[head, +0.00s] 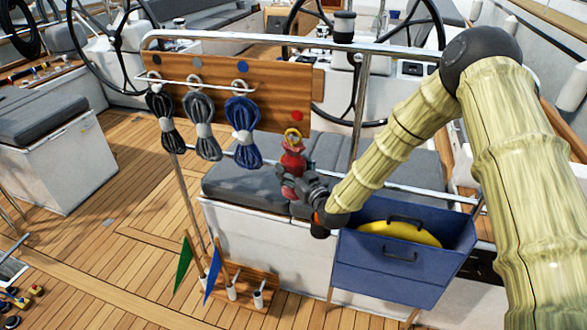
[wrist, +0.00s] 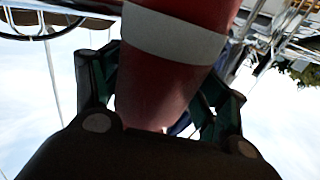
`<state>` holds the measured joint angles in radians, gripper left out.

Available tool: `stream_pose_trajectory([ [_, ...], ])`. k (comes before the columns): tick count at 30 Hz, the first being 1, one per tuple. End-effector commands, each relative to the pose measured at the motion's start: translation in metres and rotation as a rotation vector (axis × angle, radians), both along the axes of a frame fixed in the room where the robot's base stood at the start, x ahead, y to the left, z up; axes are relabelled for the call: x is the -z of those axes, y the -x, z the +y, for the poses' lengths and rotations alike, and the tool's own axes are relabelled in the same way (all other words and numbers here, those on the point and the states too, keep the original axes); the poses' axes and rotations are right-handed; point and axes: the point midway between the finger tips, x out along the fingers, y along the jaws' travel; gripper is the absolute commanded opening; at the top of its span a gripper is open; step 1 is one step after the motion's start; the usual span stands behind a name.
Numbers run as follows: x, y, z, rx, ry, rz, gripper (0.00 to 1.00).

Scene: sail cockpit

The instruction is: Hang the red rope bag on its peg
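In the wrist view the red bag (wrist: 160,85) has a white band and sits between the two fingers of my gripper (wrist: 160,100). A wooden board (head: 280,90) on the rail carries black, grey and blue rope coils and coloured dots. I cannot make out a peg there, nor the depth gap between loop and board.
The black coil (head: 161,118), grey coil (head: 202,128) and blue coil (head: 243,132) hang left of the bag. A blue box (head: 400,285) with a yellow thing inside stands below my arm. A flag rack (head: 245,285) stands on the deck. A grey cushioned bench (head: 235,187) lies behind.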

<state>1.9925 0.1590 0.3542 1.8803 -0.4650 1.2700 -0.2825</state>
Motion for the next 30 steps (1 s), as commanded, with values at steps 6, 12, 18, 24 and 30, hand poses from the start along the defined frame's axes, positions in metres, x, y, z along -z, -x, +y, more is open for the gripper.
stream_pose_trajectory([
  [6,0.000,0.000,0.000,0.000,0.000,0.001,0.92],
  [12,0.001,0.001,0.000,0.000,0.001,0.002,0.92],
  [18,0.001,0.013,-0.006,-0.001,0.002,0.004,0.92],
  [24,0.001,0.042,-0.023,0.001,0.001,0.003,0.92],
  [30,0.001,0.074,-0.040,0.000,0.001,0.003,0.92],
])
